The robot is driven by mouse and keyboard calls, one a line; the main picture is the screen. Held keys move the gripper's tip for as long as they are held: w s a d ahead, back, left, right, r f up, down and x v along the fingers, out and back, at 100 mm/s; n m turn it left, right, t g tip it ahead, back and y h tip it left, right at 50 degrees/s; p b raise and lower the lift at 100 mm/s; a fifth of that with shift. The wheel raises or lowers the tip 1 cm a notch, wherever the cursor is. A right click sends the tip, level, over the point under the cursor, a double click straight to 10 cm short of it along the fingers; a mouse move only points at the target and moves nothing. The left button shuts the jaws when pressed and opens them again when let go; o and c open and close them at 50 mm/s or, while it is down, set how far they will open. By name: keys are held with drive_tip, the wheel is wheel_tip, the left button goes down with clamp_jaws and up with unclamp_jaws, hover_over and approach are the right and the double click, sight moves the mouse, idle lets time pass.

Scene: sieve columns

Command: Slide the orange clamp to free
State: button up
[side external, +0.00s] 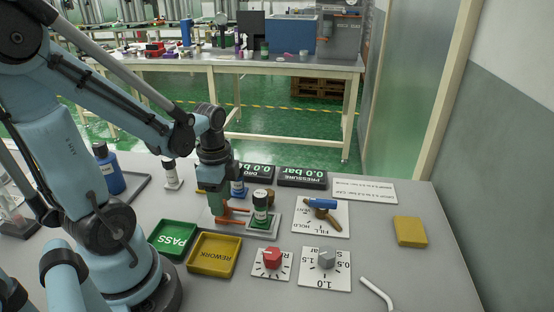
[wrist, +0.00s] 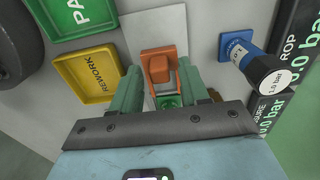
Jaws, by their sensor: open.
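The orange clamp (wrist: 158,67) lies on a grey plate between my gripper's two green fingers in the wrist view. In the side view, parts of the orange clamp (side external: 232,223) show beside a dark column with a green band (side external: 260,211), which stands upright on a green pad. My gripper (wrist: 158,92) is open, with one finger on each side of the clamp. I cannot tell whether the fingers touch it. In the side view my gripper (side external: 219,214) points down at the clamp and hides part of it.
A blue-based column (wrist: 260,70) stands close to the right of my gripper in the wrist view. A green PASS tray (side external: 173,239) and yellow REWORK tray (side external: 214,256) lie nearby. A blue-handled valve (side external: 322,204), red knob (side external: 272,258) and grey knob (side external: 326,257) stand to the right.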

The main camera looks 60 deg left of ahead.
sight(225, 202)
drive_tip(key=shift+r, duration=2.4)
drive_tip(key=shift+w+d+r+n+t, duration=0.15)
drive_tip(key=shift+w+d+n+t, duration=0.15)
drive_tip(key=shift+d, duration=0.05)
drive_tip(key=w+d+r+n+t, duration=0.4)
drive_tip(key=w+d+n+t, duration=0.2)
drive_tip(key=d+n, duration=0.2)
drive_tip(key=shift+d+r+t, duration=0.25)
drive_tip(key=shift+d+t, duration=0.05)
drive_tip(key=shift+d, duration=0.4)
